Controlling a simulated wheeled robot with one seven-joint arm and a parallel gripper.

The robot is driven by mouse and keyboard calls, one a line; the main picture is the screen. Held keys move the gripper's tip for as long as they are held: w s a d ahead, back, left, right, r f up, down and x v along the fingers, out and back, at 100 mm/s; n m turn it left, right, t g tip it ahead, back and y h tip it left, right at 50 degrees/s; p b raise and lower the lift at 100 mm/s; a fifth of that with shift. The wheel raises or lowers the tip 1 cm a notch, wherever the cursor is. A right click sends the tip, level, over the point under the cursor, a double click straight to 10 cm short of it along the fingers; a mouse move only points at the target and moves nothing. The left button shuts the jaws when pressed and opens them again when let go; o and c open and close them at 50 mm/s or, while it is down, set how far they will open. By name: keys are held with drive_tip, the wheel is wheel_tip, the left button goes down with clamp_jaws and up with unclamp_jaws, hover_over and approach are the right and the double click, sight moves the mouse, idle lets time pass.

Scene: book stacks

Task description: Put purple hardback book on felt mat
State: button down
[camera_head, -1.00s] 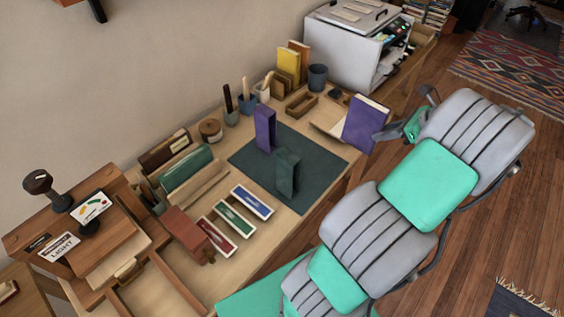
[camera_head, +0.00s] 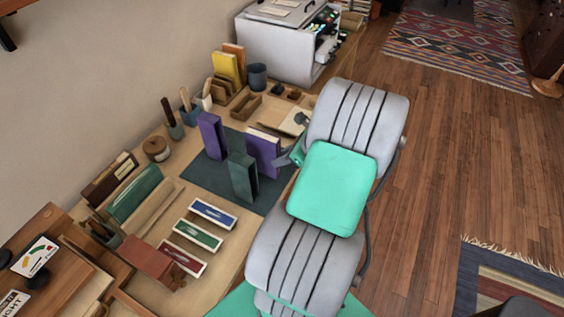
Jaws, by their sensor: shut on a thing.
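The purple hardback book (camera_head: 264,147) stands upright in my gripper (camera_head: 283,159), which is shut on its right edge. The book is over the right part of the dark green felt mat (camera_head: 205,178); I cannot tell whether its bottom touches the mat. A purple upright block-like piece (camera_head: 211,136) stands on the mat to the left of the book. A dark green upright piece (camera_head: 241,179) stands on the mat in front and hides the book's lower left part.
Blue, green and red labelled trays (camera_head: 197,236) lie in front of the mat. Pen cups (camera_head: 189,112), a yellow book in a holder (camera_head: 226,68) and a wooden tray (camera_head: 245,106) stand behind. An open book (camera_head: 294,121) lies at the right. The mat's left front is bare.

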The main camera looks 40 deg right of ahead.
wheel_tip(320, 180, down, 3)
drive_tip(key=shift+d+r, duration=0.15)
drive_tip(key=c, duration=1.1)
unclamp_jaws()
drive_tip(key=shift+c, duration=0.2)
drive_tip(key=shift+s, duration=0.1)
